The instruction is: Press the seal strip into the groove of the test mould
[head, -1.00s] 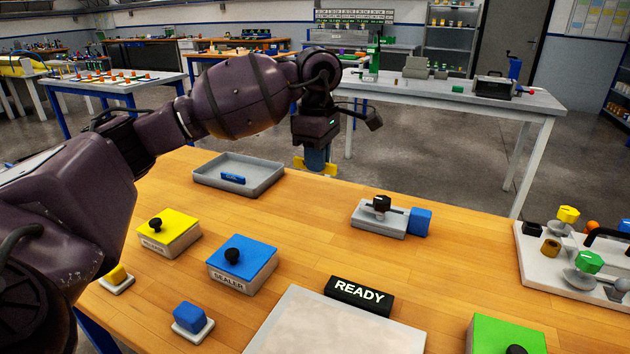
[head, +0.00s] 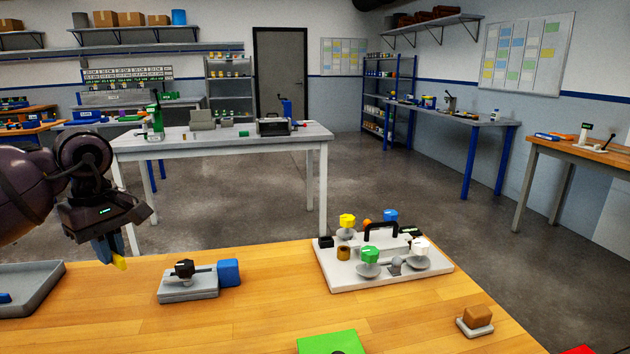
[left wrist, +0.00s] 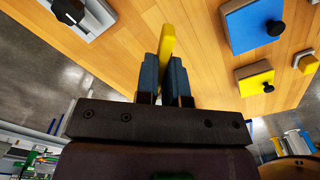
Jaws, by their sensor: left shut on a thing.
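My left gripper (head: 108,252) is at the left of the head view, above the far edge of the wooden bench. It is shut on a yellow strip (head: 119,263), which sticks out beyond the fingertips. In the left wrist view the strip (left wrist: 167,42) stands between the two blue-grey fingers (left wrist: 164,75). A grey block (head: 188,288) with a black knob and a blue cube at its end sits on the bench to the right of the gripper; I cannot tell whether it is the test mould. No groove is clearly visible. My right gripper is out of view.
A grey tray (head: 45,280) lies at left. A white board (head: 340,277) with coloured knobs and a black handle stands at right. Bare bench lies between. The wrist view shows blue (left wrist: 240,38) and yellow (left wrist: 249,82) blocks.

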